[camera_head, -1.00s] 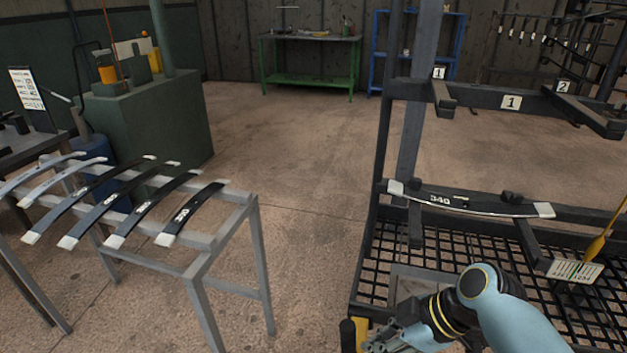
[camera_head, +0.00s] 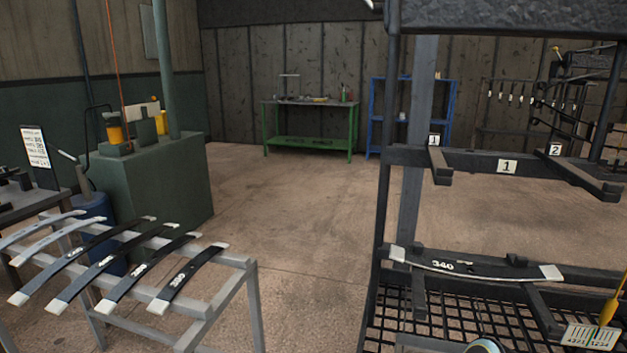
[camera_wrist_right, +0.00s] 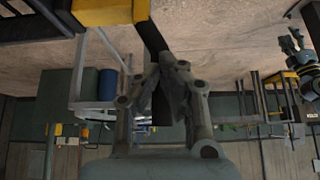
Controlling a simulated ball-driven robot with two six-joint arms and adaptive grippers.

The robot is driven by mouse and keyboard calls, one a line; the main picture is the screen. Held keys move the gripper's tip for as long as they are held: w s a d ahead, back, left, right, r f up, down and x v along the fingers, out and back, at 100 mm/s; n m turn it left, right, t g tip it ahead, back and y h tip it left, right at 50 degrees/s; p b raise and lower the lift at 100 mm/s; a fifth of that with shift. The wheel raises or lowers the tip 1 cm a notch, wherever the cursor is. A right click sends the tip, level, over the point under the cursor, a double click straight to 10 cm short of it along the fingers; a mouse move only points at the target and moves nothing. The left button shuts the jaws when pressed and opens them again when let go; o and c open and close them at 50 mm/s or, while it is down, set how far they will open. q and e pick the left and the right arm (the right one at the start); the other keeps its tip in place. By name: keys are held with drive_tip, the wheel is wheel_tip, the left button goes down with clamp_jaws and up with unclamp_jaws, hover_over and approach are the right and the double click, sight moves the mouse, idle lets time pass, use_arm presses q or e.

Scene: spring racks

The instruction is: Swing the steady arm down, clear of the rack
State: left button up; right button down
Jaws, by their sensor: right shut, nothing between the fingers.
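The dark rack (camera_head: 385,180) stands at the right in the head view, with a mesh base and numbered arms. A leaf spring marked 340 (camera_head: 470,272) lies across its lower arms. Only a small rounded piece of my right arm (camera_head: 485,346) shows at the bottom edge, in front of the mesh. In the right wrist view my right gripper (camera_wrist_right: 166,72) is shut and empty. A dark bar (camera_wrist_right: 150,35) runs behind its fingertips beside a yellow block (camera_wrist_right: 100,12); I cannot tell whether they touch. My left gripper is not in view.
A grey stand (camera_head: 250,300) with several leaf springs is at the left. A yellow-handled tool (camera_head: 610,308) and a label card (camera_head: 590,337) are at the rack's right. Open floor (camera_head: 290,225) lies between stand and rack. A green bench (camera_head: 310,125) is far back.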

idle(0.5)
drive_tip(key=s+d+p, duration=0.1)
drive_tip(key=d, duration=0.4)
drive_tip(key=shift+s+d, duration=0.35)
drive_tip(key=shift+d, duration=0.05)
drive_tip(key=s+d+f+m+g+h+b, duration=0.1)
drive_tip(key=s+d+f+m+b, duration=0.15)
drive_tip(key=s+f, duration=0.8)
drive_tip(key=s+d+f+m+g+h+b, duration=0.15)
drive_tip(key=s+f+b, duration=0.25)
drive_tip(key=s+f, duration=0.6)
drive_tip(key=s+d+f+m+h+b, duration=0.1)
drive_tip(key=s+d+f+m+h, duration=0.1)
drive_tip(key=s+d+f+m, duration=0.3)
drive_tip(key=s+d+f+m+t+h+b, duration=0.1)
drive_tip(key=s+d+f+m+h+b, duration=0.1)
drive_tip(key=s+d+f+m, duration=0.3)
drive_tip(key=s+f+h, duration=0.1)
drive_tip(key=s+f, duration=0.3)
drive_tip(key=s, duration=0.3)
drive_tip(key=shift+s+f, duration=0.2)
